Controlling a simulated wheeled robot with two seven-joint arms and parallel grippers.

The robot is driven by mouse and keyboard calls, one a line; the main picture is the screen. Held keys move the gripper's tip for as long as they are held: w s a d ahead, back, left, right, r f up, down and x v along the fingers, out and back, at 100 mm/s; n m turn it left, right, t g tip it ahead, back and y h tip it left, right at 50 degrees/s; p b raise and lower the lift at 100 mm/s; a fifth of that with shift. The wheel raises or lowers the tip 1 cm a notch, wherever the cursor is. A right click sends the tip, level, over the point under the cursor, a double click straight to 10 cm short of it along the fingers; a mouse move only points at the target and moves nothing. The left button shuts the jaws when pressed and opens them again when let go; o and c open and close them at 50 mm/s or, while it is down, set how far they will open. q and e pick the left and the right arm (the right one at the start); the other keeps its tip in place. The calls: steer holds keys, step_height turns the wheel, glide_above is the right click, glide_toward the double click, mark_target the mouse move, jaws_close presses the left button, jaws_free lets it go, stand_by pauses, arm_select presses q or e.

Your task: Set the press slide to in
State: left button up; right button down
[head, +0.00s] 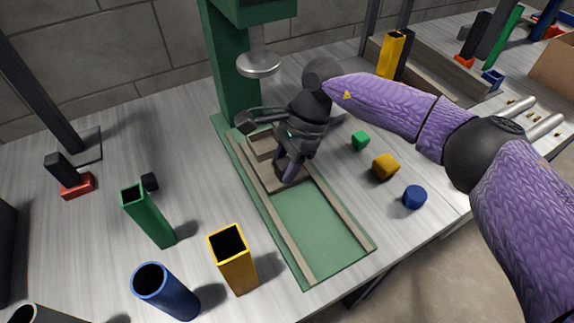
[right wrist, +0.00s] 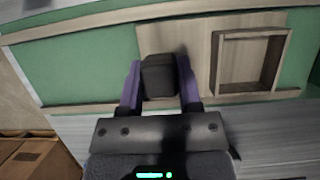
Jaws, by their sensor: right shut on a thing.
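The green press (head: 230,65) stands at the back, its round grey ram (head: 258,66) raised over the far end of the green base. The wooden slide (head: 262,168) lies between two rails at the far half of that base, partly hidden by my gripper. The slide also shows in the right wrist view (right wrist: 200,45), with a square wooden frame (right wrist: 214,60) and a dark handle block (right wrist: 160,76) on it. My right gripper (head: 287,168) points down at the slide's near part, its purple fingers shut on the handle. My left gripper is not in view.
The near half of the green base (head: 315,220) is bare. Green (head: 150,217), blue (head: 167,291) and yellow (head: 234,260) tubes stand left of and before it. Small green (head: 361,141), yellow (head: 385,166) and blue (head: 414,197) pieces lie to the right.

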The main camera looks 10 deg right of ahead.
steer(key=shift+f, duration=0.15)
steer(key=c, duration=0.6)
jaws_free()
steer(key=o, duration=0.3)
steer(key=shift+w+a, duration=0.2)
steer(key=shift+w, duration=0.05)
steer(key=shift+d+r, duration=0.1)
steer(key=shift+r, duration=0.1)
arm_select(q)
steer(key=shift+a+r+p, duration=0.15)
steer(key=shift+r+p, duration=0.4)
steer(key=shift+p, duration=0.05)
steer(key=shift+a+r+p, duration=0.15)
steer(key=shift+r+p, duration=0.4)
arm_select(e)
steer(key=v, duration=0.9)
steer(key=shift+r, duration=0.2)
